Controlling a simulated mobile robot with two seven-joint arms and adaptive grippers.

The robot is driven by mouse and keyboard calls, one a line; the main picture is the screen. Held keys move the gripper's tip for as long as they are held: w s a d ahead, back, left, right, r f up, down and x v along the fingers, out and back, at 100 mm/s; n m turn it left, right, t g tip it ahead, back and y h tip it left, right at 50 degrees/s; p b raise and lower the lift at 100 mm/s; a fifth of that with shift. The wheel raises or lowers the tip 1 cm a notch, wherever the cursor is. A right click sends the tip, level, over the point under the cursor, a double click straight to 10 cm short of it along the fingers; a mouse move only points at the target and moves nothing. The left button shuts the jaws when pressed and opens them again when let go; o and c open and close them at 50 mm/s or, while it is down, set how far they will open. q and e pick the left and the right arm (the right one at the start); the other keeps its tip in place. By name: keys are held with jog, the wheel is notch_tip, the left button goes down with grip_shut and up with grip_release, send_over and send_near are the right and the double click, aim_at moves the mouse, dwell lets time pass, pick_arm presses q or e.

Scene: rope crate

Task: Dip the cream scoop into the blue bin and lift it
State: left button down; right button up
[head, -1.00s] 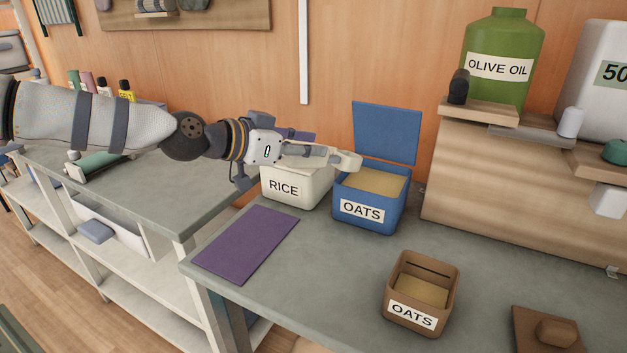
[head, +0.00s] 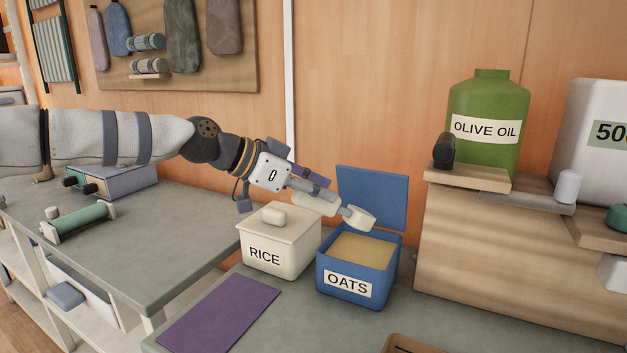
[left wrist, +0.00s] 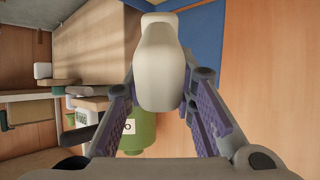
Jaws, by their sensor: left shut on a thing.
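The cream scoop (head: 358,217) is held by my left gripper (head: 309,190), which is shut on it. In the left wrist view the scoop (left wrist: 160,65) sits between the two fingers (left wrist: 162,110). In the head view the scoop's head is above the back left part of the blue bin (head: 333,268), tilted a little downward and apart from the oats. The bin is labelled OATS, its blue lid (head: 372,197) stands open at the back, and pale oats (head: 362,252) fill much of it. My right gripper is not in view.
A lidded cream RICE bin (head: 268,256) stands just left of the blue bin. A purple mat (head: 222,315) lies in front. A brown box edge (head: 410,345) shows at the bottom. A wooden stand (head: 500,255) with the green olive oil jug (head: 487,150) is at right.

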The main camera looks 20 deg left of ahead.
pick_arm(q)
notch_tip(320, 180, down, 9)
jog(key=w+d+b, duration=0.2)
jog(key=b, duration=0.1)
jog(key=shift+w+f, duration=0.15)
jog(key=shift+w, duration=0.15)
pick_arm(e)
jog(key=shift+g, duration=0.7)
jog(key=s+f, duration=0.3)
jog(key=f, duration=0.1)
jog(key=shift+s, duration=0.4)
pick_arm(q)
jog(key=shift+d, duration=0.1)
